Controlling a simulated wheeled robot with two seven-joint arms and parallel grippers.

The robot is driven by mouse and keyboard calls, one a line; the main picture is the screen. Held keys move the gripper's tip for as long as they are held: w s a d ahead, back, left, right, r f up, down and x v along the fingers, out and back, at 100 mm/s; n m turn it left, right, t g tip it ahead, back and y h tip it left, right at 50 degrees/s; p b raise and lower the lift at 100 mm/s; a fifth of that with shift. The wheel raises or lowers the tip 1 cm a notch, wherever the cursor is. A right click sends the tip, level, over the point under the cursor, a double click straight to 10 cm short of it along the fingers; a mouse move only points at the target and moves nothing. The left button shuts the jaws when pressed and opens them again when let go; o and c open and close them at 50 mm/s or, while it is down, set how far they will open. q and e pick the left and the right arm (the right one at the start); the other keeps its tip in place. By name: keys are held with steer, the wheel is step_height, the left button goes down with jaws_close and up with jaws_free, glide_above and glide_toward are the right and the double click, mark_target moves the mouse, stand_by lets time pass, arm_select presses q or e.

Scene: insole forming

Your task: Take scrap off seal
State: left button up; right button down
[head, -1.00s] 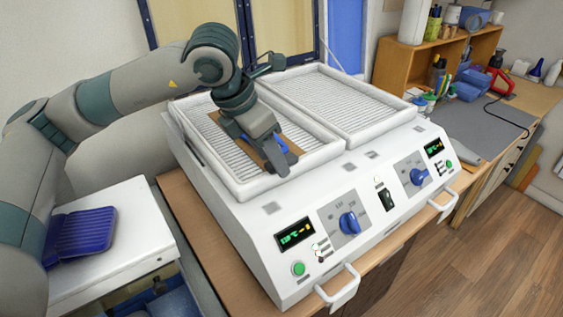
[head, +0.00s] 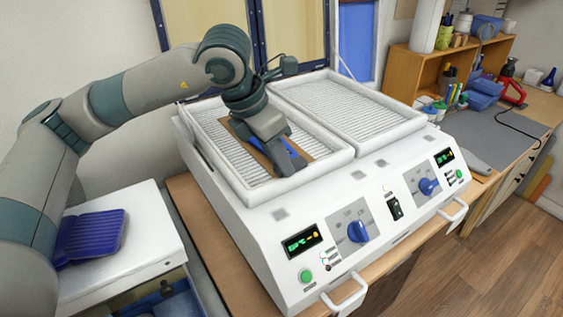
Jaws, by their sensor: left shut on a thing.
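My left gripper (head: 286,163) reaches down over the left tray of the white machine (head: 290,215), near the tray's front rim. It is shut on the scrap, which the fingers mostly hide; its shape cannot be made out. The pale raised rim (head: 222,170) around the left tray looks like the seal. A brown sheet (head: 302,150) lies on the ribbed bed under the gripper. Blue patches (head: 289,145) show beside the fingers, above the brown sheet; I cannot tell whether they belong to the held scrap. My right gripper is not in view.
The right tray (head: 345,110) is empty. Knobs, displays and handles (head: 345,292) line the machine's front. A blue ribbed piece (head: 92,236) lies on a white top at the left. A wooden shelf (head: 430,68) and a grey-matted bench stand at the right.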

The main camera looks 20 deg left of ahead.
arm_select(q)
step_height(320, 180, up, 4)
steer(key=shift+d+f+p, duration=0.1)
steer(key=shift+p, duration=0.2)
steer(key=s+d+r, duration=0.2)
steer(key=d+r, duration=0.4)
steer(key=d, duration=0.5)
steer(key=shift+s+d+r, duration=0.15)
steer(key=shift+s+r, duration=0.05)
steer(key=shift+r, duration=0.05)
steer(key=shift+f, duration=0.1)
